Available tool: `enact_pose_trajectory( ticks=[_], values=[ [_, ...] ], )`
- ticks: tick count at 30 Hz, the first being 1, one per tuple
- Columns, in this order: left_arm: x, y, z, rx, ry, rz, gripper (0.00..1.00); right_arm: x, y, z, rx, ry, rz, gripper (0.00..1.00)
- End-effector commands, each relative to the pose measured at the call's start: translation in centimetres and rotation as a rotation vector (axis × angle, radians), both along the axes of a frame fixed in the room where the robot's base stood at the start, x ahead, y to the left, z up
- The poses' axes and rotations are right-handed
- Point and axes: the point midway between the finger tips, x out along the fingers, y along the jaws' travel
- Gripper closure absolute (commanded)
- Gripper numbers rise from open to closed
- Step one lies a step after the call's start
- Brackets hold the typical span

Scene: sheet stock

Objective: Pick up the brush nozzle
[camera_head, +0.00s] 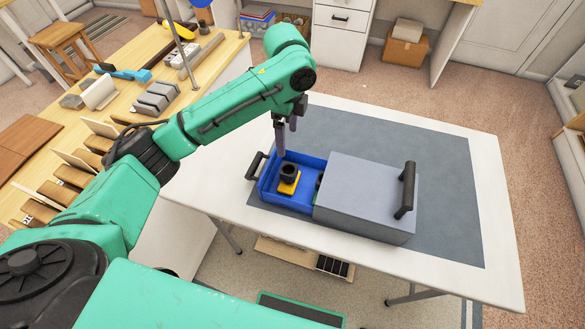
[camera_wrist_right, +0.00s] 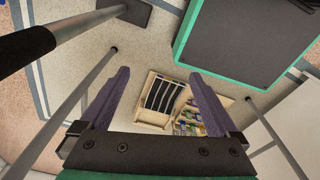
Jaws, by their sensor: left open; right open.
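A piece with a black round collar on a yellow base (camera_head: 288,187), which looks like the brush nozzle, sits in the open blue drawer (camera_head: 268,190) of a grey box. My left gripper (camera_head: 286,140) points down above the far edge of the drawer, apart from the piece. It is open and empty. My right gripper (camera_wrist_right: 159,78) shows in the right wrist view, open and empty over the floor and away from the drawer.
The grey box (camera_head: 360,190) with a black handle stands on a white table (camera_head: 480,160) with a grey mat. A cluttered wooden workbench (camera_head: 145,95) is at the left. A wooden tray (camera_wrist_right: 152,120) with black strips and small items shows below my right gripper.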

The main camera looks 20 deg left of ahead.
Motion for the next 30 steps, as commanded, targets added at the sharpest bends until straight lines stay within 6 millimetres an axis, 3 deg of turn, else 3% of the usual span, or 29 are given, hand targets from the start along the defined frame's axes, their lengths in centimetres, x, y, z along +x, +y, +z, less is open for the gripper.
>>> enact_pose_trajectory(
  ticks=[6,10,14,18,21,26,27,30],
  values=[
    [-0.3,0.0,-5.4,0.000,0.005,0.003,0.10,-1.3,-0.1,1.3,-0.001,0.020,0.000,0.04],
    [-0.3,0.0,-7.8,-0.001,0.002,0.003,0.10,-2.4,-0.1,1.5,-0.003,0.037,-0.001,0.04],
    [-0.5,-0.2,-9.3,-0.001,0.002,0.002,0.10,-1.9,-0.1,2.4,-0.002,0.030,-0.001,0.04],
    [-0.8,-0.4,-12.2,-0.001,0.002,0.004,0.10,-0.8,0.0,3.3,-0.001,0.013,0.000,0.04],
    [-0.8,-0.4,-13.3,-0.002,-0.002,0.003,0.10,-0.7,0.0,3.3,0.000,0.011,0.000,0.04],
    [-0.8,-0.4,-13.5,-0.003,-0.004,0.002,0.10,-0.9,0.0,3.2,-0.001,0.014,0.000,0.04],
    [-0.8,-0.4,-13.5,-0.003,-0.004,0.002,0.14,-0.9,0.0,3.2,-0.001,0.014,0.000,0.04],
    [-0.8,-0.4,-13.5,-0.003,-0.004,0.002,0.52,-1.0,-0.1,3.2,-0.001,0.015,0.000,0.04]
  ],
)
